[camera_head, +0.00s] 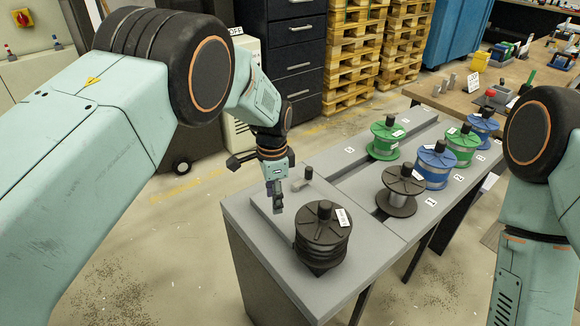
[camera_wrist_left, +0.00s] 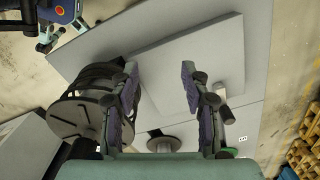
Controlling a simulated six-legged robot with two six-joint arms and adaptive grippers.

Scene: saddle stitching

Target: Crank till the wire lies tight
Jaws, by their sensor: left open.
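A dark ribbed drum (camera_head: 322,245) with a black knob on top and a white label stands at the near end of the grey bench. It also shows at the left of the left wrist view (camera_wrist_left: 75,112). A small grey post with a short arm (camera_head: 302,180), perhaps the crank, stands behind it on a raised grey plate (camera_head: 262,205). My left gripper (camera_head: 277,202) points down over this plate, left of the drum. In the left wrist view its fingers (camera_wrist_left: 160,72) are spread and empty, with the grey post partly hidden behind the right finger. I cannot make out the wire. My right gripper is out of view.
A dark spool (camera_head: 400,188), blue spools (camera_head: 436,166) and green spools (camera_head: 384,140) stand farther along the bench beside number labels. Wooden pallets (camera_head: 345,55) and a dark drawer cabinet (camera_head: 297,62) stand behind. The floor left of the bench is clear.

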